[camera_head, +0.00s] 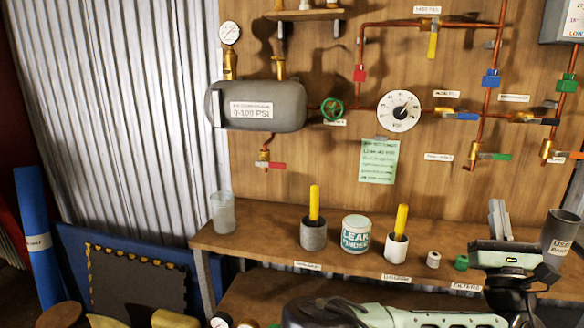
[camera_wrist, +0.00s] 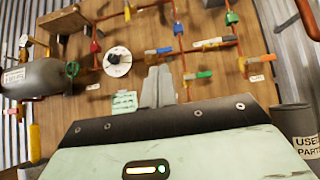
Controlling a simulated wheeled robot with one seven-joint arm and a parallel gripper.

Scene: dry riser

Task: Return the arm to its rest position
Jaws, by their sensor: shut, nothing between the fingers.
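My gripper (camera_head: 499,219) shows at the right of the head view, above the right part of the wooden shelf, with its fingers pointing up towards the board. In the wrist view its fingers (camera_wrist: 158,87) are together and hold nothing. My pale green arm runs along the bottom of the head view to the gripper. The gripper stands left of the grey used parts cup (camera_head: 560,236), which also shows in the wrist view (camera_wrist: 295,122). Part of the shelf behind the gripper is hidden.
The wooden shelf (camera_head: 262,243) holds a glass, two cups with yellow-handled tools, a leak finder tin (camera_head: 356,233) and small rings. Behind it stands a board with a grey tank (camera_head: 262,118), copper pipes, a dial (camera_head: 398,111) and coloured valves. Corrugated metal is at left.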

